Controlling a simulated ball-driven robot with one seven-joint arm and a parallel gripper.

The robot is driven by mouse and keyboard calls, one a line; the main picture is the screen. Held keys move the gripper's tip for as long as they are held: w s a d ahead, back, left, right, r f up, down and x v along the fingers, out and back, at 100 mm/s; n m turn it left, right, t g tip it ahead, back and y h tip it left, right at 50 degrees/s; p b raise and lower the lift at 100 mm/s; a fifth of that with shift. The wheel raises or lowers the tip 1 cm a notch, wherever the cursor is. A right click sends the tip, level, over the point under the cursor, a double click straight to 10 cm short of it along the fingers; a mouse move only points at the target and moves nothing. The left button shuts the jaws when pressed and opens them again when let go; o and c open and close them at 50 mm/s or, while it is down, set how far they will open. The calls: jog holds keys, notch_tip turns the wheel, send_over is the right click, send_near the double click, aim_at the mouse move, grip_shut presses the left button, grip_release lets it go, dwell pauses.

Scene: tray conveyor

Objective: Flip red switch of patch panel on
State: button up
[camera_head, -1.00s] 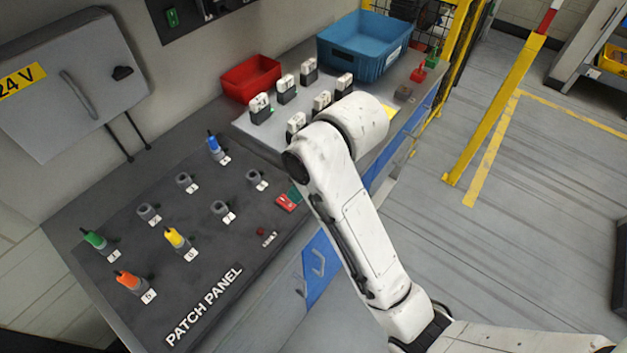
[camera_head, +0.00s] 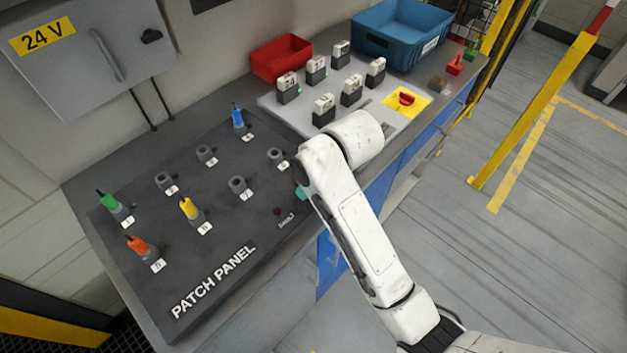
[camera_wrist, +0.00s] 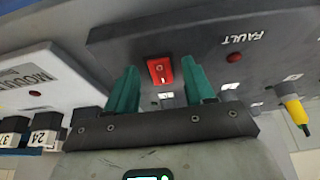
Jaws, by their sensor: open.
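The dark patch panel (camera_head: 215,255) lies on the bench at left in the head view and shows upside down in the wrist view (camera_wrist: 240,30). Its red rocker switch (camera_wrist: 160,70) is in the middle of the wrist view, near the panel's edge. My gripper (camera_wrist: 160,66) has two green fingers, spread apart and empty, with the switch appearing between the tips. I cannot tell whether the tips touch the panel. In the head view my arm hides the switch, and only a bit of a teal finger (camera_head: 301,193) shows.
A red fault light (camera_wrist: 234,57) sits beside the switch. Coloured plugs, including yellow (camera_head: 190,209), blue (camera_head: 238,117) and orange (camera_head: 138,245), stand up from the panel. A pale plate with several modules (camera_head: 289,85), a red bin (camera_head: 282,58) and a blue bin (camera_head: 402,32) are behind.

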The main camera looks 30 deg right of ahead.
grip_shut()
jog(key=shift+a+r+g+p, duration=0.1)
jog(key=shift+r+g+p, duration=0.2)
jog(key=shift+p, duration=0.6)
jog(key=shift+w+r+g+p, duration=0.2)
jog(key=shift+g+p, duration=0.3)
jog(key=shift+p, duration=0.6)
jog(key=shift+w+f+g+h+p, duration=0.25)
jog(key=shift+g+h+p, duration=0.3)
jog(key=shift+p, duration=0.2)
grip_release()
